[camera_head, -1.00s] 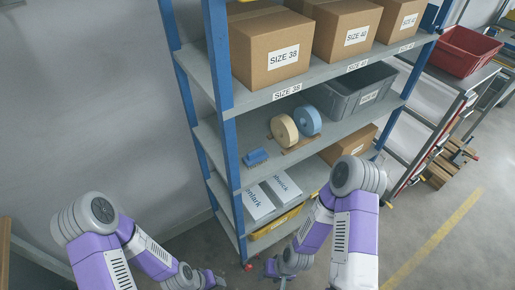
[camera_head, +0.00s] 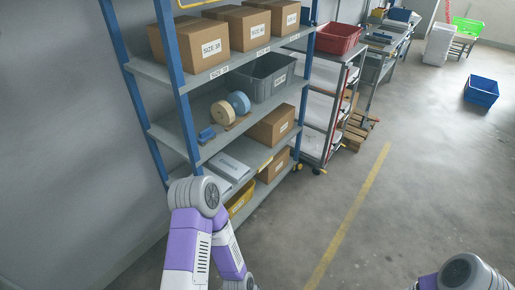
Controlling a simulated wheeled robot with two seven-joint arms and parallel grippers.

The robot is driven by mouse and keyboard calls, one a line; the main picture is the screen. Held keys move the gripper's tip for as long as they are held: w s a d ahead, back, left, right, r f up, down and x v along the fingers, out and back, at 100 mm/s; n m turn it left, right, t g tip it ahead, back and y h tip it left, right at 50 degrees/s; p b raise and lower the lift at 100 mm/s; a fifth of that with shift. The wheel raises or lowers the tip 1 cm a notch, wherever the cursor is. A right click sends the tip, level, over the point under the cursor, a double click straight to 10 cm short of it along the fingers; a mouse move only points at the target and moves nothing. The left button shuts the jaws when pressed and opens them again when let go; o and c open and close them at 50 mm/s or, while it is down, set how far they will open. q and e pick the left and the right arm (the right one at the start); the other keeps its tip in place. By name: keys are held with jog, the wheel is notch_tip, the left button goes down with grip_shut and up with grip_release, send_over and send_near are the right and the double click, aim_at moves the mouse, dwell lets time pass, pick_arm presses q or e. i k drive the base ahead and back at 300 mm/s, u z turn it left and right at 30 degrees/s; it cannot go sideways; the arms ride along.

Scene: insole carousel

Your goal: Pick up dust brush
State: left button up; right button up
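A small blue object (camera_head: 207,135), which looks like the dust brush, lies at the left front of the shelf rack's middle shelf (camera_head: 201,152). It is too small to make out bristles or handle clearly. My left arm (camera_head: 203,222) stands in front of the rack's lower left, below the blue object and apart from it in the picture. Its gripper is cut off by the bottom edge. Only a part of my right arm (camera_head: 463,272) shows at the bottom right, and its gripper is out of the picture.
Cream (camera_head: 222,113) and blue (camera_head: 239,102) rolls stand beside the blue object. A grey bin (camera_head: 268,78) and size-labelled cartons (camera_head: 202,46) are on the rack. A red bin (camera_head: 331,38) stands on a neighbouring rack. The floor at right is open, with a blue crate (camera_head: 481,91) farther off.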

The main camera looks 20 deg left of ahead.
aim_at(206, 136)
jog(key=z, duration=0.3)
jog(key=i, duration=2.35)
jog(key=u, duration=1.15)
